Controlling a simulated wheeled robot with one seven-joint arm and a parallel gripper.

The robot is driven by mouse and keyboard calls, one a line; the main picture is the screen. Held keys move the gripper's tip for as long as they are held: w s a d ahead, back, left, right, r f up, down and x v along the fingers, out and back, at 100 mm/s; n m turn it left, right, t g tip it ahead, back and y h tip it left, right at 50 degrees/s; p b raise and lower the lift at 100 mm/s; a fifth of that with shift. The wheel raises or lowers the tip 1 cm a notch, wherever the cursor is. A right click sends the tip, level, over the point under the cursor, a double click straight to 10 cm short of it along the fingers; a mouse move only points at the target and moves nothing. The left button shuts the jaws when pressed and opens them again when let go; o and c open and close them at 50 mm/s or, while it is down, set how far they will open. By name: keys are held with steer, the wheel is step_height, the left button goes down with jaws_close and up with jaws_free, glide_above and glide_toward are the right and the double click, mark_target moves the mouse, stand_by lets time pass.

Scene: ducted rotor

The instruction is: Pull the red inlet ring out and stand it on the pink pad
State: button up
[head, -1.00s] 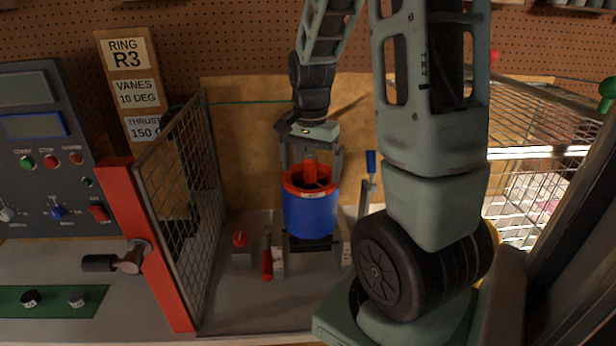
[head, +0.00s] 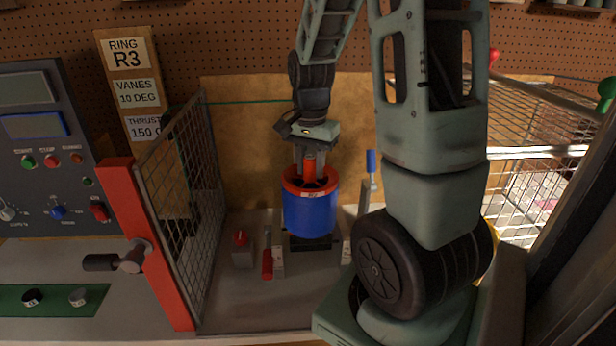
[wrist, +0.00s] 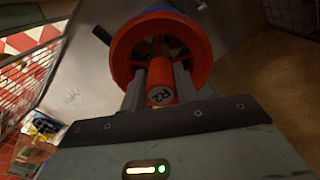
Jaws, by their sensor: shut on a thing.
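The red inlet ring (head: 324,185) sits in the top of the blue duct (head: 311,213), which stands on a dark base inside the bay. In the wrist view the ring (wrist: 199,55) has spokes and a central red knob (wrist: 160,82) marked R2. My gripper (head: 309,172) points down from above and is shut on that knob, with one finger on each side (wrist: 160,92). The ring is still seated in the duct. I cannot clearly make out the pink pad; a pale pinkish patch (head: 528,188) shows through the wire mesh at the right.
A mesh door with a red frame (head: 146,245) stands open at the left. A red-topped grey box (head: 242,250), a red-handled tool (head: 267,258) and a blue-handled tool (head: 371,165) are near the duct. A wire cage (head: 520,120) is at the right. A sign (head: 127,58) reads RING R3.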

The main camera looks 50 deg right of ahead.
mark_target(311, 157)
steer(key=shift+r+p, duration=0.1)
steer(key=shift+p, duration=0.35)
steer(key=shift+r, duration=0.35)
steer(key=shift+c, duration=0.2)
steer(key=shift+r+p, duration=0.1)
steer(key=shift+p, duration=0.25)
steer(key=shift+r+p, duration=1.8)
steer(key=shift+r, duration=0.1)
steer(key=shift+f, duration=0.1)
